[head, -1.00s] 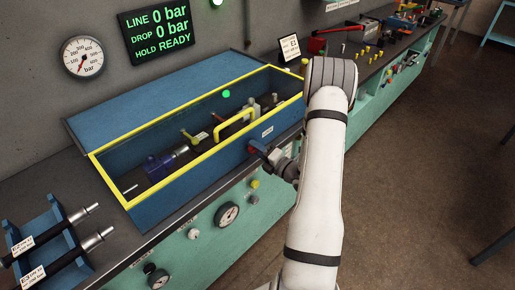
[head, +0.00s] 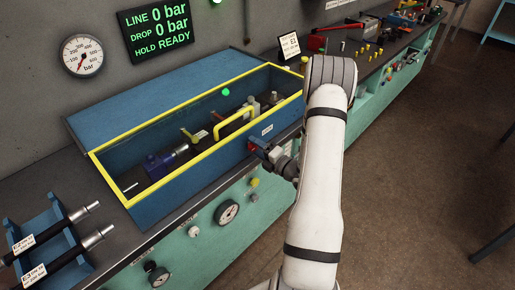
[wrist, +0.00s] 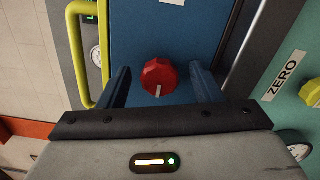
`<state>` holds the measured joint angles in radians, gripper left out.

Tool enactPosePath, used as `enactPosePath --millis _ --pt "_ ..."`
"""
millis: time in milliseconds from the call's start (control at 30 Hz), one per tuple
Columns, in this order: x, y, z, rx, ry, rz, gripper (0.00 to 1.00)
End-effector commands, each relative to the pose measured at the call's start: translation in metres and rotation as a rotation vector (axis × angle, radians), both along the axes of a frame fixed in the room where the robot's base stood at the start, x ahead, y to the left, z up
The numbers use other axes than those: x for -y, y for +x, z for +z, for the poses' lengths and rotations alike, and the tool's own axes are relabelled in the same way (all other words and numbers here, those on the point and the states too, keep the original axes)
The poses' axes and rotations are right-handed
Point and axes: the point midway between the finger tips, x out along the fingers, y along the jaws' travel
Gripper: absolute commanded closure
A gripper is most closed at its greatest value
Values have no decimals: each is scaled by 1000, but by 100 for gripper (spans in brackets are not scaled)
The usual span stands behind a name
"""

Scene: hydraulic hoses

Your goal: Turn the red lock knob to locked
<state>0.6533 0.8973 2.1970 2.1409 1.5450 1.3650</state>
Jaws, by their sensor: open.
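The red lock knob (wrist: 159,77) sits on the blue front wall of the box and shows in the wrist view, with a pale mark pointing down in the picture. My gripper (wrist: 160,85) is open, with one blue finger on each side of the knob and visible gaps between. In the head view my gripper (head: 262,148) is at the front wall of the blue box (head: 160,208), below its yellow rim. A bit of red shows there between the fingers; the rest of the knob is hidden.
The box has a yellow handle (head: 233,122) and a clear cover over fittings. A wall display (head: 155,28) reads LINE 0 bar, DROP 0 bar, HOLD READY. Gauges and knobs line the green panel below. Two hoses (head: 62,240) lie in a rack at left.

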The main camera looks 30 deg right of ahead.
Motion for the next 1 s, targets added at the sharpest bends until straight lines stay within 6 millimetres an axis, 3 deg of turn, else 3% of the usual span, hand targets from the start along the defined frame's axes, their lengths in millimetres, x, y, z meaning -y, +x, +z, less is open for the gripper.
enactPosePath --millis 267,700,1000 --pt "2 -4 0 1 -1 -1 41" --pt "24 -65 -1 0 0 -2 41" --pt "26 -74 0 1 -1 1 41"
